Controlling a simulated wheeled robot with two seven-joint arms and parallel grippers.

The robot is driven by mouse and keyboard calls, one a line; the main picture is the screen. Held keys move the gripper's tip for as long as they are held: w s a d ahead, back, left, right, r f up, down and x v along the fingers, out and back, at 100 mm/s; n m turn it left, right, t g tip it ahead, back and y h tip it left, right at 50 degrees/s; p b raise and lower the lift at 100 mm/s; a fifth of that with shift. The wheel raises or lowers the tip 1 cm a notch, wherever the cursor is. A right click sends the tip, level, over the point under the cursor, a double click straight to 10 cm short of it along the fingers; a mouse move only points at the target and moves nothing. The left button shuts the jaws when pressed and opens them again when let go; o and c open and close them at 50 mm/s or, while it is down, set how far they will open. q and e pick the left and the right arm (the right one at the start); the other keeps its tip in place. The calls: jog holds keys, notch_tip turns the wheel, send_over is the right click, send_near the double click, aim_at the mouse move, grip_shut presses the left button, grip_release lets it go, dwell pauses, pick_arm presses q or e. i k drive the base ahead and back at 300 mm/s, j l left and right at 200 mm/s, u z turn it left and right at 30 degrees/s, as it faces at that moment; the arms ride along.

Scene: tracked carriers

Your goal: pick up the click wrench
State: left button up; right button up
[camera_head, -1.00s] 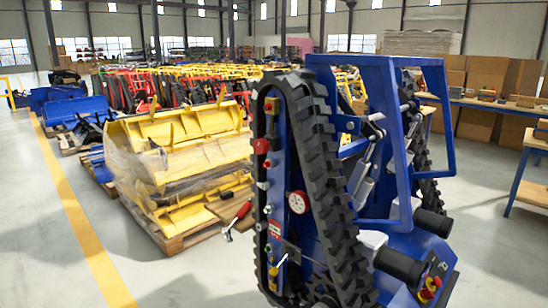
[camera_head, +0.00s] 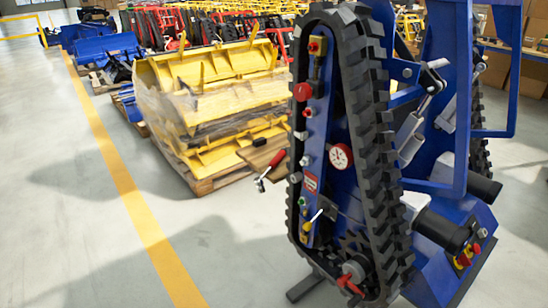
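A wrench with a red grip and a silver head (camera_head: 270,170), which looks like the click wrench, shows just left of the blue tracked carrier (camera_head: 318,150). It is tilted, with the red grip up to the right and the silver head down to the left. It overlaps the edge of a small wooden board (camera_head: 256,158); I cannot tell what it rests on. Neither of my grippers is in the camera_head view.
The carrier's black rubber track (camera_head: 372,150) stands tall right of the wrench. Wrapped yellow buckets (camera_head: 205,90) sit on a wooden pallet (camera_head: 205,185) behind it. Open grey floor (camera_head: 90,220) with a yellow line (camera_head: 130,195) lies to the left. Blue buckets (camera_head: 108,48) stand farther back.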

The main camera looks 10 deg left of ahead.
aim_at(258, 182)
jog(key=i+j+z, duration=0.1)
jog(key=i+j, duration=0.25)
jog(key=i, duration=0.2)
jog(key=i+j+z, duration=0.1)
jog(key=i+j, duration=0.3)
jog(key=i, duration=0.15)
